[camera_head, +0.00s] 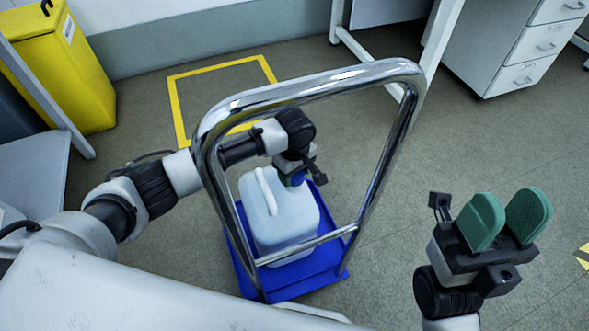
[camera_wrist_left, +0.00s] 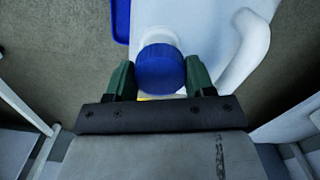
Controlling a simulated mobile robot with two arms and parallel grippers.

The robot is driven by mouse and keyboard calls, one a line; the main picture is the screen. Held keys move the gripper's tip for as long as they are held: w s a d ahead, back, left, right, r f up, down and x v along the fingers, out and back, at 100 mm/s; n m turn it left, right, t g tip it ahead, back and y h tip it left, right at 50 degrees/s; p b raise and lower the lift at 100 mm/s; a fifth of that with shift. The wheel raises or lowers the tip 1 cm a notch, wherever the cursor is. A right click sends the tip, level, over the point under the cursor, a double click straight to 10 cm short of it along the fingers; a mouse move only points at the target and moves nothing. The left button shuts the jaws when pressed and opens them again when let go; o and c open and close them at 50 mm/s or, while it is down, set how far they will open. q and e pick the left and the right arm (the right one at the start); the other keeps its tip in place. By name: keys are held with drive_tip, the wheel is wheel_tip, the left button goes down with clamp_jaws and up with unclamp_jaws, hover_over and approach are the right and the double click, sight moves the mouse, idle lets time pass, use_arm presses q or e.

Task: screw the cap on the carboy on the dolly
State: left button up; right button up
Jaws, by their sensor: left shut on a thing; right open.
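The pale blue carboy (camera_head: 281,222) with a white handle stands on the blue dolly (camera_head: 318,279), inside the chrome push handle. My left gripper (camera_wrist_left: 159,78) is shut on the blue cap (camera_wrist_left: 160,70), one green finger on each side of it. The cap is at the carboy's white neck (camera_wrist_left: 158,36); whether its thread is engaged cannot be told. In the head view the cap (camera_head: 297,178) shows small below my left wrist, and the fingers are mostly hidden. My right gripper (camera_head: 507,220) is open and empty, with green fingers apart, to the right of the dolly.
The dolly's chrome handle (camera_head: 385,165) arches around my left arm. A yellow bin (camera_head: 65,75) stands at the upper left, and a white drawer unit (camera_head: 515,50) at the upper right. A yellow floor outline (camera_head: 177,105) lies behind.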

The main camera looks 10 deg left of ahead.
use_arm(q)
drive_tip(key=shift+f, duration=0.4)
drive_tip(key=shift+f, duration=0.1)
drive_tip(key=shift+f, duration=0.25)
